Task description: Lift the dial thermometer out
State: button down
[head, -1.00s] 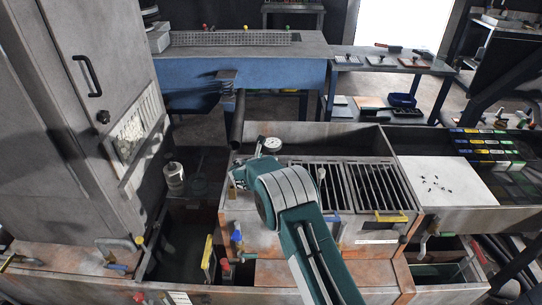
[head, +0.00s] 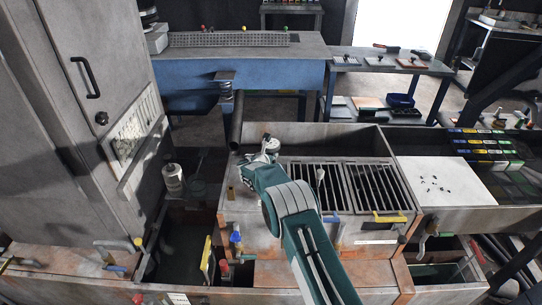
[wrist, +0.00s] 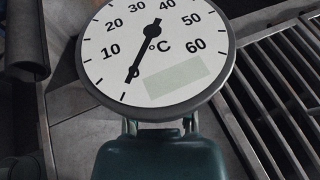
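The dial thermometer has a round white face with a black needle, a grey rim and a °C scale. It fills the top of the wrist view (wrist: 155,50). In the head view its head (head: 272,145) shows small at the left end of the tank, by the grates. My gripper (wrist: 160,126) is right at the thermometer, just below the dial in the wrist view. The dial hides the fingertips and the stem, so I cannot tell whether the fingers are shut on it.
Two slotted grates (head: 375,187) with blue and yellow handles lie right of my gripper. A white plate (head: 445,181) with small dark bits lies farther right. A dark upright pipe (head: 237,122) stands behind left. A tall grey cabinet (head: 85,110) fills the left.

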aim_at(272, 142)
jog(key=shift+r, duration=0.1)
jog(key=shift+r, duration=2.95)
